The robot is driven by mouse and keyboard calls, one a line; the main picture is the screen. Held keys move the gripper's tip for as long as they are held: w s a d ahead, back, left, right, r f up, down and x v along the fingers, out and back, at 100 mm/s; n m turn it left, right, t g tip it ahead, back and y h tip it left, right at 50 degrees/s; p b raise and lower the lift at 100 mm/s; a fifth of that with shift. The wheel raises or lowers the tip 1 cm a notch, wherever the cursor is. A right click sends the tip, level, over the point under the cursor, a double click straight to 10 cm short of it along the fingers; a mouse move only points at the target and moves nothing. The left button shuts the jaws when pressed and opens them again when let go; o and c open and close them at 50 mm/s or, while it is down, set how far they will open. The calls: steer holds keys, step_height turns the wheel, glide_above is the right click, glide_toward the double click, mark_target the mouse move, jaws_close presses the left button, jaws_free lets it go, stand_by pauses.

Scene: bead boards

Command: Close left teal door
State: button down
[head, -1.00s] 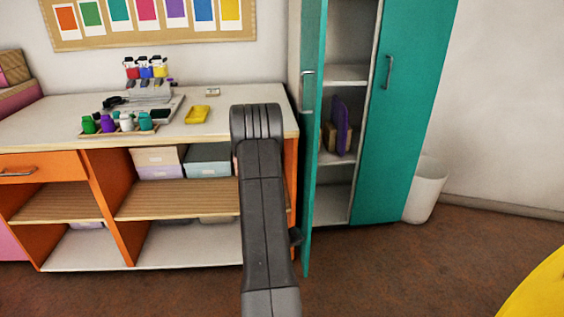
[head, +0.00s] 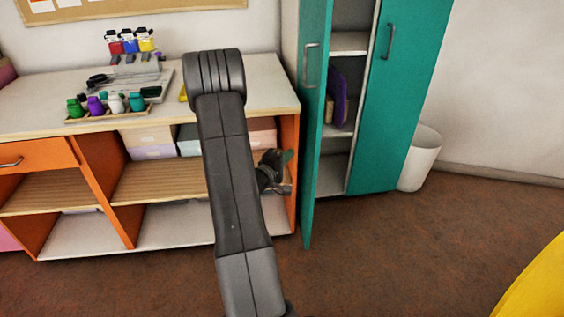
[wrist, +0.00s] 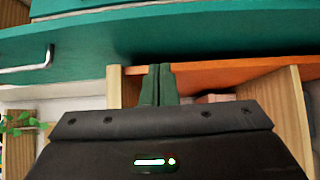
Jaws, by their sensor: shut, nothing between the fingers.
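The left teal door (head: 316,150) stands open and is seen nearly edge-on in the head view, with a metal handle (head: 311,65). It also spans the top of the wrist view (wrist: 200,38), its handle at the left there. The right teal door (head: 408,90) covers the right half of the cabinet. My gripper (head: 286,157) is just left of the left door, beside the orange end of the shelf unit and partly hidden by my arm. In the wrist view its green fingers (wrist: 158,84) are together and empty, pointing toward the door; contact cannot be told.
The orange shelf unit (head: 112,205) with a pale top is close on the left of my gripper. Bottles and a tray stand on it. A purple item (head: 338,95) is inside the cabinet. A white bin (head: 420,160) stands at right. The floor in front is clear.

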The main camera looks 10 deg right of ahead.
mark_target(313, 143)
steer(key=w+d, duration=0.1)
steer(key=d, duration=0.1)
steer(key=w+d+b, duration=0.1)
steer(key=d, duration=0.1)
steer(key=w+d, duration=0.1)
steer(key=d, duration=0.1)
steer(key=shift+w+d, duration=0.1)
steer(key=shift+w, duration=0.05)
steer(key=shift+d, duration=0.4)
